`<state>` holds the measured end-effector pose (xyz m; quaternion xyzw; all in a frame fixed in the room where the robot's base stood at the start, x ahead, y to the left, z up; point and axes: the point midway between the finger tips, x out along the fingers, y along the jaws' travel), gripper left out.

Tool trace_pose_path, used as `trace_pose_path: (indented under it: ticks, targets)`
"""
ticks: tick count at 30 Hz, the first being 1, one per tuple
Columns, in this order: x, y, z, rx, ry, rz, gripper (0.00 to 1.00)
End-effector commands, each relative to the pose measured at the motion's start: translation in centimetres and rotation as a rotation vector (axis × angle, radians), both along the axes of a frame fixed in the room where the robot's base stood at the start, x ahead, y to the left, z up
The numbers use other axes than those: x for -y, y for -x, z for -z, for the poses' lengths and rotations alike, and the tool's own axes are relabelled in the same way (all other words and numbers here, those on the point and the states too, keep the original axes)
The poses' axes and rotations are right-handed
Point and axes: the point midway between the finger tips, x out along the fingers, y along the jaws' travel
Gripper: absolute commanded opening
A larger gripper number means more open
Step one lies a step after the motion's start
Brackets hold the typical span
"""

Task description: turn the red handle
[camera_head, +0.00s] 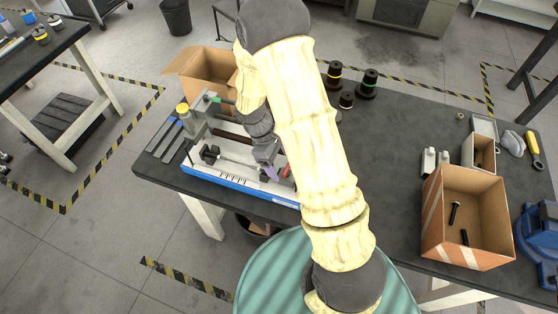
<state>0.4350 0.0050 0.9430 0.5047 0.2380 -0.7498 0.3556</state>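A grey tensile fixture (205,122) with a blue-edged base (222,181) stands on the dark workbench, left of my arm. A small red part (287,171), possibly the red handle, shows at the fixture's right end and is partly hidden by my arm. My gripper (270,170) points down over the right part of the fixture, just left of the red part. I cannot tell whether it touches the red part or whether its fingers are open or shut. A yellow knob (183,108) and a green part (221,99) are on the fixture's left side.
An open cardboard box (207,68) stands behind the fixture. Black spools (368,84) stand behind my arm. Another open box (440,215) with dark bolts, a blue vise (538,238) and a yellow-handled tool (533,145) are at right. The bench (405,125) is clear between.

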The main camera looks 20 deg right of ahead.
Motion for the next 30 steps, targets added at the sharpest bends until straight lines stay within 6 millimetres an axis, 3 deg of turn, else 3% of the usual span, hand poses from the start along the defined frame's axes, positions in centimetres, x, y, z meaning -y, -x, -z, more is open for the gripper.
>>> trace_pose_path:
  ticks: [6, 11, 30]
  targets:
    - [0.0, 0.0, -0.3, -0.001, 0.002, 0.001, 0.76]
    - [-0.5, -0.5, -1.7, 0.002, 0.002, 0.001, 0.76]
    - [-4.2, -3.5, -13.2, 0.004, -0.001, -0.001, 0.76]
